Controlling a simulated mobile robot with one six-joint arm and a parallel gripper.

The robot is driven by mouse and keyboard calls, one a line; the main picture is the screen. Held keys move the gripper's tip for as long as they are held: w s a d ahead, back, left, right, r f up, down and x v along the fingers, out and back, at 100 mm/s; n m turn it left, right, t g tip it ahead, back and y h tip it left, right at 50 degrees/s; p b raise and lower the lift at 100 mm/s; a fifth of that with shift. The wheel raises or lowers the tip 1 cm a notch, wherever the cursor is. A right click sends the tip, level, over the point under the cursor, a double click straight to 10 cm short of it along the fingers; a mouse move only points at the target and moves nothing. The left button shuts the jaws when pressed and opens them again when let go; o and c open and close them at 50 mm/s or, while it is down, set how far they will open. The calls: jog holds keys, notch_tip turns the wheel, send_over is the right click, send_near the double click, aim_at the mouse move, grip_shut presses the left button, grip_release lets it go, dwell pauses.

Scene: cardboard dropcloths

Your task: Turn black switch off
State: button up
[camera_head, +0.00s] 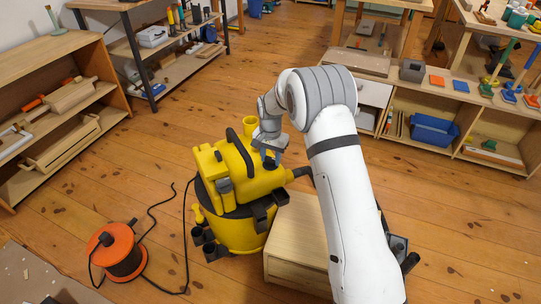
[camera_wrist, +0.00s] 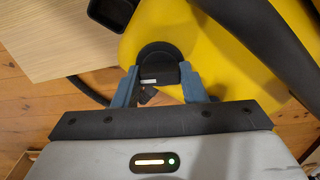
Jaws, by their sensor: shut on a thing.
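In the head view my gripper (camera_head: 268,155) reaches the top of the machine from the right; the switch is mostly hidden there.
A low wooden box (camera_head: 298,235) stands close to the machine's right. An orange cable reel (camera_head: 117,252) lies at the lower left, its black cord running to the machine. Shelves (camera_head: 60,85) stand left, and a workbench (camera_head: 450,95) at the back right.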

aim_at(271, 158)
jog(key=n+p, duration=0.2)
jog(key=n, duration=0.3)
jog(key=shift+r+p, duration=0.1)
jog(key=shift+p, duration=0.2)
jog(key=n+p, duration=0.1)
jog(key=n, duration=0.4)
jog(key=shift+n, duration=0.3)
jog(key=o, duration=1)
notch_tip(271, 158, up, 7)
jog(key=shift+f+p, duration=0.1)
jog(key=shift+p, duration=0.9)
jog(key=shift+r, duration=0.45)
